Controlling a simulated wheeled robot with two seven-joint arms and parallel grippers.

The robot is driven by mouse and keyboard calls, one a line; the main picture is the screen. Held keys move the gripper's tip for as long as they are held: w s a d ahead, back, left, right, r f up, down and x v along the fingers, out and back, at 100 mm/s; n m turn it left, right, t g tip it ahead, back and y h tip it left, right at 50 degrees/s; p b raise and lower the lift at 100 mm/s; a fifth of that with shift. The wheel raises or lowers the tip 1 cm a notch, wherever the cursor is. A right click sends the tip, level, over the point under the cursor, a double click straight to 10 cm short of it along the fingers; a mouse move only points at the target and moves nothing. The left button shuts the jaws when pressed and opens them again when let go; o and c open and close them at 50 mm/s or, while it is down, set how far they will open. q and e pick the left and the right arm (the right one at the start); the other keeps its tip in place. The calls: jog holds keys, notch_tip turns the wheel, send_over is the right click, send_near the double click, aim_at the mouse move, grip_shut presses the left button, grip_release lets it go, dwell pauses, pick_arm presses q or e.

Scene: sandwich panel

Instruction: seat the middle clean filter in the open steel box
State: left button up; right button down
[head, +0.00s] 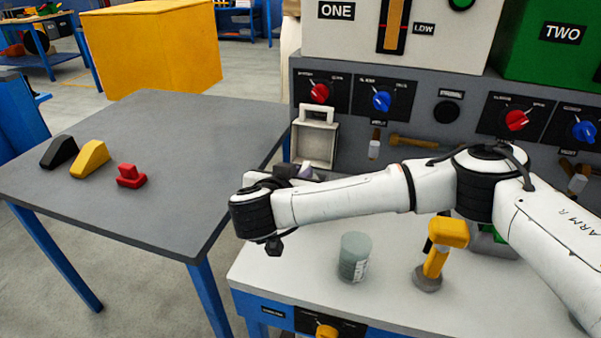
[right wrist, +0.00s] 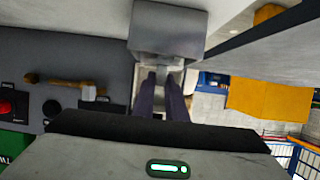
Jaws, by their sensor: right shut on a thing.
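My right gripper (head: 302,172) reaches to the left end of the bench, beside a pale, open-fronted box with a loop on top (head: 315,145), which looks like the steel box. In the right wrist view my two dark fingers (right wrist: 162,95) are closed on a pale, handle-like part of a grey boxy piece (right wrist: 170,35). It appears to be the clean filter, but I cannot tell its edges from the box. Whether it sits inside the box is unclear. My arm hides part of the bench. My left gripper is not in view.
A jar (head: 354,257) and a yellow-handled fixture (head: 437,250) stand on the white bench in front of my arm. A panel with knobs (head: 381,101) rises behind. A grey table (head: 190,125) at left carries black (head: 60,152), yellow (head: 90,158) and red (head: 130,176) pieces.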

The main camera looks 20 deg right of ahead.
dwell(0.7)
jog(key=shift+f+b, duration=0.3)
jog(key=shift+b, duration=0.2)
dwell(0.3)
jog(key=c, duration=1.7)
grip_release()
